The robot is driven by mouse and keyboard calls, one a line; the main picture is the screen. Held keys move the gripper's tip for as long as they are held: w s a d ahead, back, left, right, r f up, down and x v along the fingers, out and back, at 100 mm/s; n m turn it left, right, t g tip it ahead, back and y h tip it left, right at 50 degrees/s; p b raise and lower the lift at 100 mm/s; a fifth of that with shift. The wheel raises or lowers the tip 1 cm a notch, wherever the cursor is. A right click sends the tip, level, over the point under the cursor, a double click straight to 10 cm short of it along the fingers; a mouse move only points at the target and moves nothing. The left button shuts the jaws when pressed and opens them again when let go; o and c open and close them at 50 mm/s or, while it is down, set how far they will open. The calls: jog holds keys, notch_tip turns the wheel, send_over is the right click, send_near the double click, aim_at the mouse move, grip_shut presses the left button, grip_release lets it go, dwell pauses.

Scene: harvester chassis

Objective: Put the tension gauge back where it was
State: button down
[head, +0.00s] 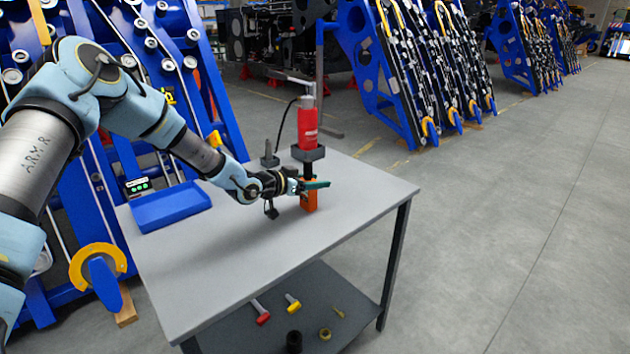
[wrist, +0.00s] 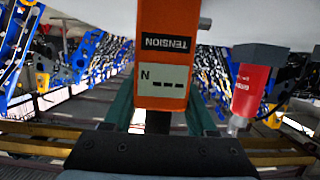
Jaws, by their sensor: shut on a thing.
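The tension gauge (wrist: 163,75) is an orange block with a black TENSION label and a pale display. My gripper (head: 313,185), with teal fingers, is shut on it; in the wrist view one finger shows on each side of its dark narrow part. In the head view the orange end of the gauge (head: 309,198) shows below the fingers, over the grey table (head: 260,262). I cannot tell whether its lower end touches the tabletop. The gauge's original place is not identifiable in these frames.
A red tool (head: 307,125) stands upright in a dark holder (head: 308,153) close behind my gripper. A blue tray (head: 170,207) lies at the table's left. A grey peg (head: 269,157) stands at the back. Hand tools lie on the lower shelf (head: 270,325). The table's front is clear.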

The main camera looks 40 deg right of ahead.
jog(key=shift+f, duration=0.1)
jog(key=shift+c, duration=1)
grip_release()
jog(key=shift+a, duration=0.15)
jog(key=b+v, duration=0.3)
jog(key=v, duration=0.8)
jog(key=shift+a+r, duration=0.3)
